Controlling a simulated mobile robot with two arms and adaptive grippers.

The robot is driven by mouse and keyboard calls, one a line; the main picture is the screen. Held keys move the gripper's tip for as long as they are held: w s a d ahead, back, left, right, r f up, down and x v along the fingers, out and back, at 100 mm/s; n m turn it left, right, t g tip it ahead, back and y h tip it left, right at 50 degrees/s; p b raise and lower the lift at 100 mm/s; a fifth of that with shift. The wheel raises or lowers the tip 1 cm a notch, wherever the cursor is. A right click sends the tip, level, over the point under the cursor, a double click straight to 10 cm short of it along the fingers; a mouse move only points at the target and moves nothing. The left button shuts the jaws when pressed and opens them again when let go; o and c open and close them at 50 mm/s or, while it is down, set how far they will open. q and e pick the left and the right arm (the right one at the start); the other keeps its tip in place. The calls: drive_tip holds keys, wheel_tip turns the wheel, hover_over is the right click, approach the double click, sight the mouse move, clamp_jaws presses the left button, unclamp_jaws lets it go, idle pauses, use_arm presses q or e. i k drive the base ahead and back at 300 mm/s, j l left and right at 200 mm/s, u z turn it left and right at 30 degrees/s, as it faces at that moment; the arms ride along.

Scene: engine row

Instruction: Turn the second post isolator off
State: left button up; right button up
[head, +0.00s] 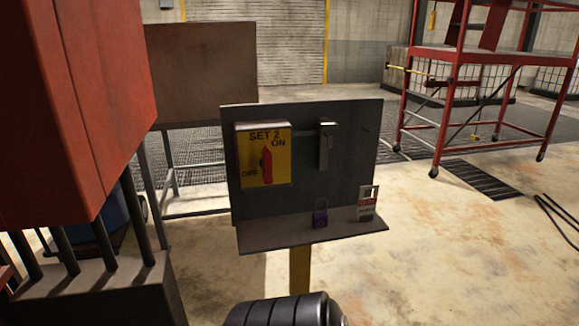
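A grey post panel (300,185) stands ahead of me on a yellow post (299,271). On its upper left is a yellow isolator plate (284,173) marked SET 2, with ON at upper right and OFF at lower left. Its red handle (267,165) stands about upright; which mark it is set to is hard to tell. A purple padlock (320,215) and a red and white tag (367,205) are on the panel's small shelf (290,236). Neither gripper is in view.
A dark ribbed cylindrical part (285,311) shows at the bottom edge, perhaps mine. A large red cabinet (75,110) fills the left side. A red wheeled scaffold (480,90) stands at back right. The concrete floor (440,260) right of the panel is mostly clear.

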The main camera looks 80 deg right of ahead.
sight(266, 162)
drive_tip(key=z, duration=2.4)
